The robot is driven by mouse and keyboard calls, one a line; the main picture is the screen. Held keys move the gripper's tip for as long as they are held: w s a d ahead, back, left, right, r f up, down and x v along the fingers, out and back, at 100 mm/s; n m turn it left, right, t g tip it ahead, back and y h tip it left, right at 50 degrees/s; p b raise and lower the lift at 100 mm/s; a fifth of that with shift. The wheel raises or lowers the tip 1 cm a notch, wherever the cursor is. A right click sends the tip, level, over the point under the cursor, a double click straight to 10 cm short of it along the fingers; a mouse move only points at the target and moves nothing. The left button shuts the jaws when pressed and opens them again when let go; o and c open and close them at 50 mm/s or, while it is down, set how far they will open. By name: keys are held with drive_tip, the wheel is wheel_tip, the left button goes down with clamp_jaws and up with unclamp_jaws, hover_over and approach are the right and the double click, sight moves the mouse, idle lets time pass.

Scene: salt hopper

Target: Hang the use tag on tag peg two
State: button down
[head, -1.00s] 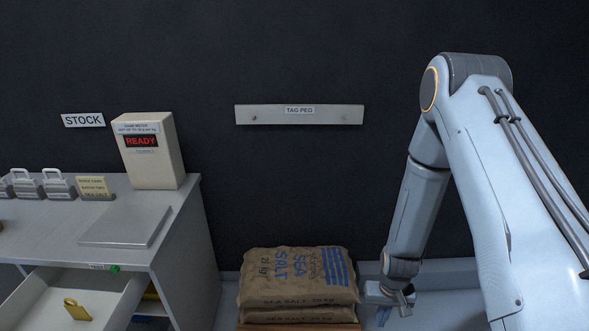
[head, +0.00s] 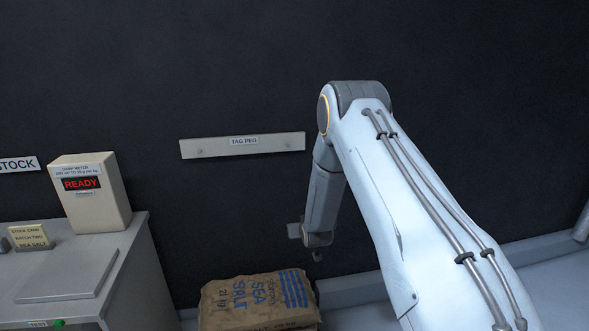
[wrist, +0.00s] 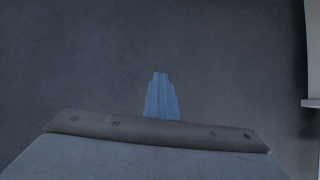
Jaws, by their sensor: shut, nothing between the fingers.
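The pale tag peg board (head: 242,147) is fixed to the dark wall in the head view. Its label reads "TAG PEG", and small dark peg marks show near its left and right ends; no tag hangs there. My gripper (head: 294,231) is below and right of the board, above the sacks, partly hidden by my arm. In the wrist view my fingers (wrist: 160,95) are shut together and empty, against a plain dark surface. No use tag shows in either view now.
At left, a cabinet (head: 125,262) carries a meter reading "READY" (head: 90,193) and a stock card (head: 30,237). A pale edge (wrist: 313,50) at the wrist view's right is unclear. The wall around the board is clear.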

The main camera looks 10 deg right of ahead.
drive_tip(key=w+r+t+p, duration=0.1)
drive_tip(key=w+r+t, duration=0.2)
drive_tip(key=w+r, duration=0.5)
drive_tip(key=w+r+t, duration=0.3)
drive_tip(key=r, duration=0.8)
drive_tip(key=w+f+b, duration=0.1)
drive_tip(key=w+b, duration=0.6)
drive_tip(key=w, duration=0.2)
drive_tip(key=shift+w+f+b, duration=0.35)
idle(0.4)
drive_tip(key=c, duration=1)
unclamp_jaws()
